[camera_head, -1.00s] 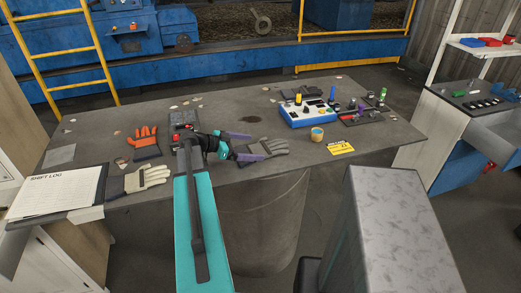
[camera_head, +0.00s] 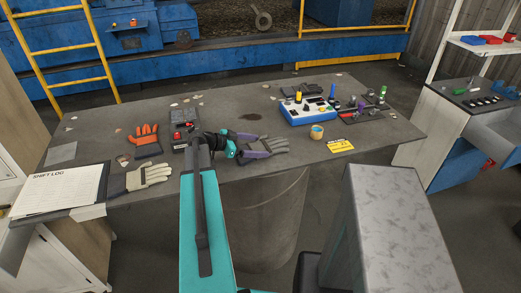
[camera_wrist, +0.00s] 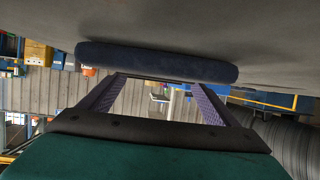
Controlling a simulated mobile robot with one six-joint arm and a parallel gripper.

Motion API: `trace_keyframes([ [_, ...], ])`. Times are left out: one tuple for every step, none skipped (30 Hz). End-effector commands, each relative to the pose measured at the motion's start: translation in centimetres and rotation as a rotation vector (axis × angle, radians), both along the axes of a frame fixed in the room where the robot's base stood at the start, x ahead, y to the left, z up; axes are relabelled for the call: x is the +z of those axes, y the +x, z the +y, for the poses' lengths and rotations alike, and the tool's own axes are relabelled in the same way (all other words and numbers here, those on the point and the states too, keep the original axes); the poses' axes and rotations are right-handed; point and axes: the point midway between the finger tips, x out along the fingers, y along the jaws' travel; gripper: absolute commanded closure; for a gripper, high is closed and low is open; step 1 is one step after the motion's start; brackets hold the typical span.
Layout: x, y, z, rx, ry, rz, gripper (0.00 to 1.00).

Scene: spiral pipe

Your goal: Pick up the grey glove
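The grey glove (camera_head: 278,146) lies on the dark grey table, fingers pointing right and its dark cuff toward my gripper. My gripper (camera_head: 262,145) is low over the table at the cuff end, with its two purple fingers spread apart. In the wrist view, a long dark blue rounded band (camera_wrist: 155,62), apparently the cuff, lies across in front of the open fingertips (camera_wrist: 155,82) and reaches wider than them. Whether the fingertips touch it I cannot tell. Part of the cuff is hidden by the gripper in the head view.
An orange glove (camera_head: 146,140) and a cream glove (camera_head: 150,174) lie left of my arm, near a shift log sheet (camera_head: 65,186). A dark device with a red button (camera_head: 179,135) sits beside my arm.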

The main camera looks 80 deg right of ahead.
Motion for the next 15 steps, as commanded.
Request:
trace_keyframes([
  [-0.01, -0.01, 0.01, -0.001, 0.001, -0.001, 0.29],
  [-0.01, -0.01, 0.01, -0.001, 0.001, -0.001, 0.34],
  [-0.02, -0.02, 0.01, -0.001, 0.001, -0.001, 0.41],
  [0.01, -0.02, 0.01, -0.001, 0.0, 0.0, 0.41],
  [0.01, -0.02, 0.01, -0.001, 0.0, 0.0, 0.41],
  [0.0, -0.03, 0.01, -0.001, 0.0, 0.0, 0.42],
  [0.0, -0.03, 0.01, -0.001, 0.0, 0.0, 0.42],
  [0.0, -0.03, 0.01, -0.001, 0.0, 0.0, 0.42],
  [0.0, -0.03, 0.01, -0.001, 0.0, 0.0, 0.42],
  [0.01, -0.04, 0.01, -0.001, 0.0, 0.0, 0.42],
  [0.02, -0.04, 0.01, -0.001, 0.0, 0.0, 0.42],
  [0.04, -0.03, 0.0, -0.001, 0.0, 0.0, 0.42],
  [0.07, -0.04, 0.0, -0.001, 0.0, 0.0, 0.42],
  [0.11, -0.05, 0.01, -0.001, 0.0, 0.0, 0.42],
  [0.2, -0.05, 0.01, -0.001, 0.0, 0.0, 0.42],
])
